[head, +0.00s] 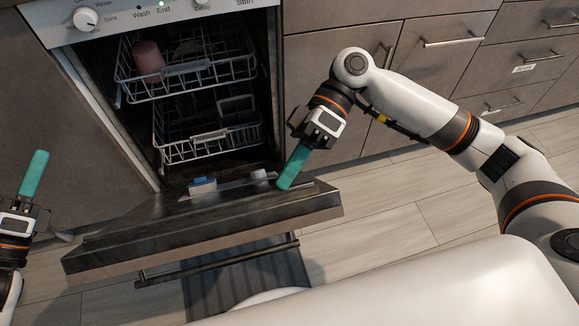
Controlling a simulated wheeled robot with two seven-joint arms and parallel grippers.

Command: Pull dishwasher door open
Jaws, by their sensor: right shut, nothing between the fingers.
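The dishwasher door (210,222) is folded down, its inner face up and its handle bar (220,259) hanging below the front edge. The dishwasher (195,90) stands open, with its racks visible inside. My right gripper (290,172) is over the right part of the open door, its teal fingers together and empty. The fingertips look close to the door's inner face; I cannot tell whether they touch. My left gripper (36,172) is at the far left, away from the door, with its teal fingers pointing up. Its fingers overlap in this view, so its opening is unclear.
An upper rack (190,75) holds a pink cup (148,60); a lower rack (205,142) sits below it. Grey cabinets with drawers (450,45) stand to the right. A dark striped mat (250,288) lies under the door. Wooden floor is clear to the right.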

